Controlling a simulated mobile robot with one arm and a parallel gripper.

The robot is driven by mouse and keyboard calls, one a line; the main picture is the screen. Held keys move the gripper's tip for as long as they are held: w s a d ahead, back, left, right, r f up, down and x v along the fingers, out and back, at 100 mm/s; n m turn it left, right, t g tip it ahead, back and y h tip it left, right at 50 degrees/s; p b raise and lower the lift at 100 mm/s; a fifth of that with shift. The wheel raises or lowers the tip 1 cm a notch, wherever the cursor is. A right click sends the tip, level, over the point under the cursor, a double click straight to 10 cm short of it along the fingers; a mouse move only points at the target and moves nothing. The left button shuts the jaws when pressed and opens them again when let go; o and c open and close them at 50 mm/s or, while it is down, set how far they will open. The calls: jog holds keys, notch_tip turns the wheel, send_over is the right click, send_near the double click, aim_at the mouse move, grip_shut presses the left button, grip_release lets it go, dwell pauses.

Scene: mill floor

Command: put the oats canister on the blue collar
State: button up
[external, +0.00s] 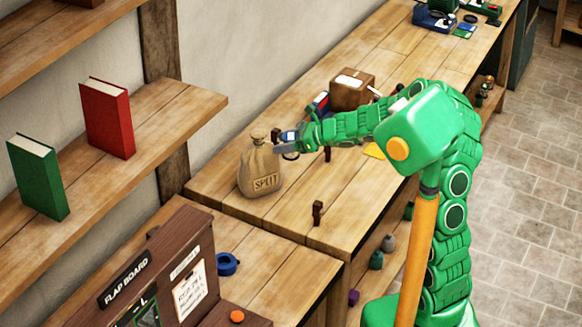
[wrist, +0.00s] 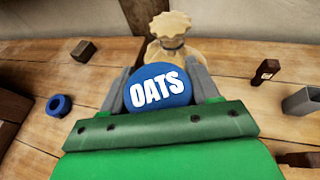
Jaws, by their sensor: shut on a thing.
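My gripper (wrist: 162,90) is shut on the oats canister (wrist: 160,88), whose round blue lid reads OATS in white. In the external view my gripper (external: 285,143) is over the far bench beside the sack; the canister is small and hard to make out there. The blue collar (external: 228,264) is a short ring lying on the nearer bench, beside the flap board. It also shows in the wrist view (wrist: 59,105), left of the canister and apart from it.
A tied SPLIT sack (external: 261,170) stands close to my gripper. A small dark peg (external: 318,212) stands near the bench's front edge. The flap board (external: 160,275) rises left of the collar. A brown box (external: 352,90) stands behind my arm. Bare wood lies between sack and collar.

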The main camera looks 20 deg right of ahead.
jog(key=s+a+n+g+y, duration=0.1)
jog(key=s+a+n+g, duration=0.1)
jog(key=s+a, duration=0.5)
jog(key=s+a+n+g+y, duration=0.1)
jog(key=s+a+n+g, duration=0.1)
jog(key=s+a, duration=0.5)
jog(key=n+g, duration=0.4)
jog(key=g, duration=0.1)
send_over(224, 265)
jog(key=w+a, duration=0.1)
jog(key=a, duration=0.1)
jog(key=shift+h, duration=0.3)
jog(key=shift+w+d+f, duration=0.1)
jog(key=shift+d+f, duration=0.05)
jog(key=shift+f, duration=3.15)
jog(key=shift+w+d+f, duration=0.1)
jog(key=shift+f, duration=3.2)
jog(key=shift+f, duration=0.1)
jog(key=o, duration=1.2)
